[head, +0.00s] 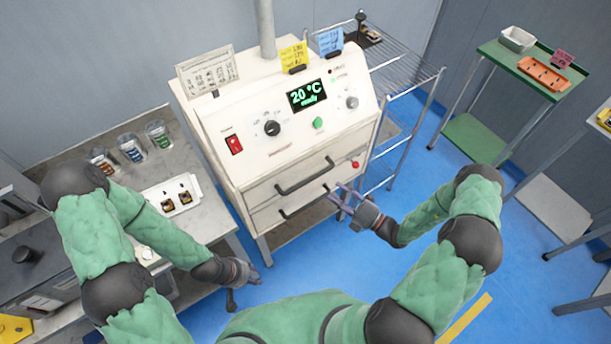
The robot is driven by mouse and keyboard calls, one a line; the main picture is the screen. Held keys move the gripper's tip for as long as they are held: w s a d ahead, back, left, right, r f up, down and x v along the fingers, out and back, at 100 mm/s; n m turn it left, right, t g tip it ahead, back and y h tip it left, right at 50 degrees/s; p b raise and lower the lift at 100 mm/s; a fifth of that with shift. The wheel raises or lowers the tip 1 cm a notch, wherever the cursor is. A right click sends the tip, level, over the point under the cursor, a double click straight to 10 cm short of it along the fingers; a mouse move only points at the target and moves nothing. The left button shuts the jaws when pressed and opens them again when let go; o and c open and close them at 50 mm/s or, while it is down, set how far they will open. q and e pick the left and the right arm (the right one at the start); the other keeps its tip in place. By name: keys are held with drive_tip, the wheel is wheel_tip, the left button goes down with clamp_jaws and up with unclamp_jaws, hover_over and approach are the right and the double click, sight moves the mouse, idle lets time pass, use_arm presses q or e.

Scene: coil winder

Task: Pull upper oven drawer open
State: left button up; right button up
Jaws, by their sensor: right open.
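The cream oven (285,140) stands in the middle with its display reading 20 °C. Its upper drawer (262,194) has a dark bar handle (305,177) and looks closed. My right gripper (340,196) is open and empty in front of the right side of the drawers, below and right of the upper handle; contact with the oven cannot be told. My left gripper (248,280) hangs low by the left bench's edge, apart from the oven; its fingers are unclear.
A bench (205,222) at left holds jars (131,148) and a white tray (153,199) with small parts. A wire rack (400,75) stands right of the oven. A green table (520,68) with an orange tray (544,75) is at far right. Blue floor before the oven is clear.

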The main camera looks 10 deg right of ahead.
sight(310, 178)
drive_tip(key=x, duration=1)
drive_tip(key=shift+w+a+b, duration=0.15)
drive_tip(key=shift+a+b, duration=0.1)
drive_tip(key=shift+b, duration=0.15)
clamp_jaws()
